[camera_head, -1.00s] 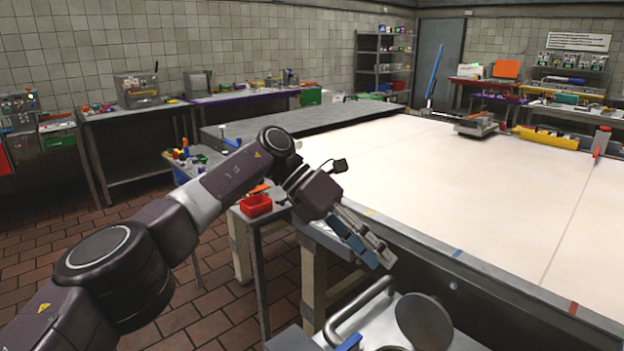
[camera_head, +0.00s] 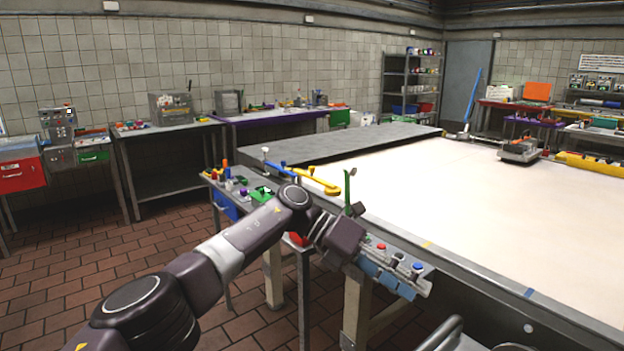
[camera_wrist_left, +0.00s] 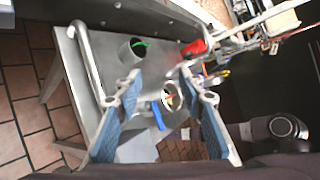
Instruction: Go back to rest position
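My left arm comes in from the left in the head view. Its gripper (camera_head: 400,282), with blue-grey finger pads, is near the front edge of the large white-topped table (camera_head: 430,190). In the left wrist view, the two fingers of the left gripper (camera_wrist_left: 160,76) stand wide apart, with nothing held between them. Beyond them is a grey metal cart top (camera_wrist_left: 92,84) with a bent tube handle. My right gripper is in neither view.
A small side table with coloured items (camera_head: 240,186) stands behind my left arm. A metal cup (camera_wrist_left: 133,48) stands on the cart. A dark bench (camera_head: 160,160) lines the back wall. Tiled floor (camera_head: 60,270) is open at the left.

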